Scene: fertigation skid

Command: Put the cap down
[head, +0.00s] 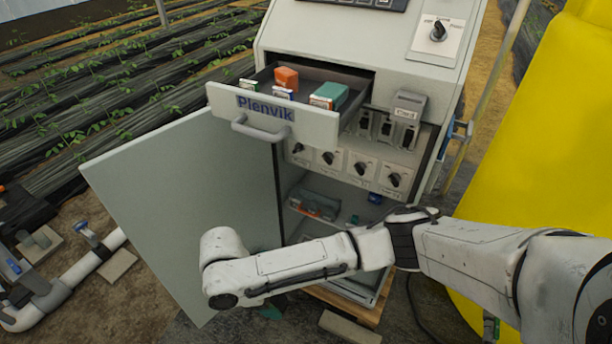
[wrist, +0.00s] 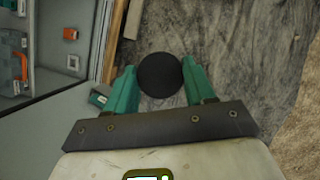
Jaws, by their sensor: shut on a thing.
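The cap (wrist: 160,78) is a dark, round disc in the wrist view. It sits between the two teal fingers of my gripper (wrist: 159,68), which is shut on it. Ground shows beyond the cap, and I cannot tell how high it is held. In the head view my arm hides the cap and most of my gripper; a small teal piece shows below the arm.
A grey cabinet has its door (head: 185,190) swung open to the left. Above it a drawer (head: 222,101), labelled Plenvik, is pulled out with several small boxes. A shelf inside holds items. A yellow tank (head: 545,150) stands right. Bare ground (wrist: 225,40) lies beyond my fingers.

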